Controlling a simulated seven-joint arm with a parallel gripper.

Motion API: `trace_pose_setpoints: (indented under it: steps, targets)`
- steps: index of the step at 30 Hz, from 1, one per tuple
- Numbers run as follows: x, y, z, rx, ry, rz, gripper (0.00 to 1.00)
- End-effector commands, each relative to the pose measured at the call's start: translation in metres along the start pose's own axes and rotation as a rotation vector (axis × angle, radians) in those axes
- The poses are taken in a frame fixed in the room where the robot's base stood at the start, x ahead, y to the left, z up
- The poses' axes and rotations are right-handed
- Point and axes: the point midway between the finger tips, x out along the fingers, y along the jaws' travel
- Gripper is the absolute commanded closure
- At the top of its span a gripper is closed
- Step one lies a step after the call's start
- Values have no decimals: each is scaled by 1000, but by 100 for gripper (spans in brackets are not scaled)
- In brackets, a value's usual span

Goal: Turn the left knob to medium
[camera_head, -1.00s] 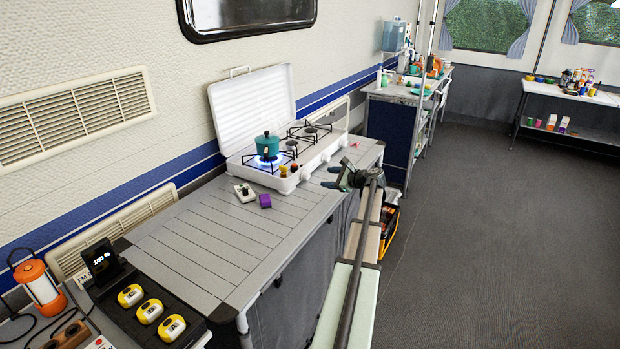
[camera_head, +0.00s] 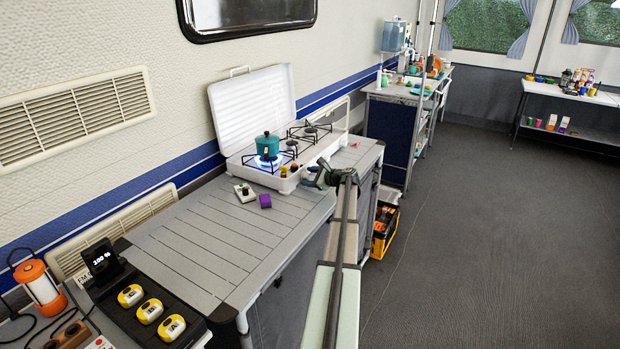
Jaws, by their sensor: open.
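The white camping stove (camera_head: 300,166) stands with its lid up on the grey slatted table. A teal pot (camera_head: 267,145) sits on its left burner, with a blue flame glowing under it. The left knob (camera_head: 283,171) is a small orange-brown knob on the stove's front, with another similar knob (camera_head: 294,168) close by. Their exact settings are too small to read. My gripper (camera_head: 310,176) is open at the stove's front, a little right of these knobs and apart from the left knob. It hides the front panel's right part.
A white box with a dark knob (camera_head: 245,192) and a purple block (camera_head: 265,201) lie on the table left of the stove. The slatted table (camera_head: 200,245) is clear to the left. A yellow crate (camera_head: 384,232) stands on the floor at right.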

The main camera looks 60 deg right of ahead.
Motion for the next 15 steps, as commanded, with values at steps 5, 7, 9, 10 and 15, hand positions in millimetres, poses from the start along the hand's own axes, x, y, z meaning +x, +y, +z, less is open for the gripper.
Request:
trace_pose_setpoints:
  steps: [5,7,9,10,15]
  targets:
    - [0,0,0,0,0,0,46]
    - [0,0,0,0,0,0,52]
    - [0,0,0,0,0,0,59]
    - [0,0,0,0,0,1,62]
    - [0,0,0,0,0,1,78]
